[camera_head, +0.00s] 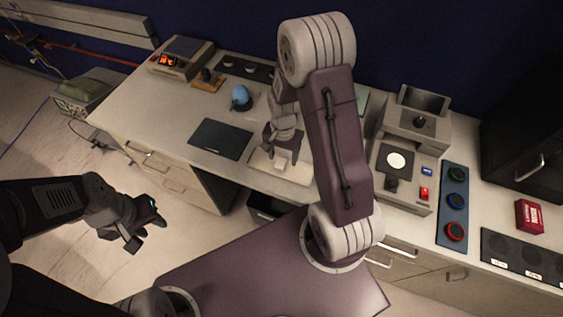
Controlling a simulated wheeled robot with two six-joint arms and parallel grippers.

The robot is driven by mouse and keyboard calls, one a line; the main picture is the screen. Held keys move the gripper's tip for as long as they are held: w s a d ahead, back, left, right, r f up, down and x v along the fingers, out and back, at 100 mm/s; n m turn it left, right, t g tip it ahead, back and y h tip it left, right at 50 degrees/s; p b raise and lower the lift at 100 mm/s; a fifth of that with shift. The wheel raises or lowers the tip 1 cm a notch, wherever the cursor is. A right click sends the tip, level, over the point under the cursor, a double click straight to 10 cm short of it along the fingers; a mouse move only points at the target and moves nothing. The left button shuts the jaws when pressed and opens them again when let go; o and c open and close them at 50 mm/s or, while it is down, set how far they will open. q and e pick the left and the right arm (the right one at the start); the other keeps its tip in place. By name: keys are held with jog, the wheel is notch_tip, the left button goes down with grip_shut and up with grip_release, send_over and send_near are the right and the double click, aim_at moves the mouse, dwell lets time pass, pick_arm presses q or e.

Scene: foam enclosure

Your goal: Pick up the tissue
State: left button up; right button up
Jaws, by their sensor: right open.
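A small whitish piece (281,159), which looks like the tissue, is on or just above a pale tray (262,167) on the bench. My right gripper (281,148) points down over the tray, with its fingertips close to this piece. It is open; whether it touches the piece is unclear. My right arm hides part of the tray and bench. My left gripper (140,237) hangs in front of the bench over the floor, away from the tray. Its finger gap is hard to make out.
A dark flat pad (220,139) lies left of the tray, with a blue rounded object (240,97) behind it. A device with a white disc (397,161) stands right of my arm. Further right are a blue panel with rings (453,205) and a red box (528,216).

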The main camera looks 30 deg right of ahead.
aim_at(280, 163)
jog(key=shift+w+f, duration=0.15)
jog(key=shift+f, duration=0.1)
jog(key=shift+w+a+f+p, duration=0.1)
jog(key=shift+w+f+p, duration=0.1)
jog(key=shift+w+f, duration=0.3)
jog(key=shift+w+a+f+p, duration=0.1)
jog(key=shift+w+f+p, duration=0.1)
jog(key=shift+f, duration=0.45)
notch_tip(280, 163, down, 3)
jog(key=shift+r, duration=0.2)
jog(key=shift+s+d+f, duration=0.1)
jog(key=shift+s+f, duration=0.1)
jog(key=shift+f, duration=0.05)
jog(key=shift+s, duration=0.1)
jog(key=shift+w+f, duration=0.1)
jog(key=shift+w, duration=0.15)
jog(key=c, duration=0.8)
grip_shut()
pick_arm(q)
jog(key=shift+w+r, duration=0.35)
jog(key=shift+w, duration=0.4)
pick_arm(e)
jog(key=shift+s, duration=0.1)
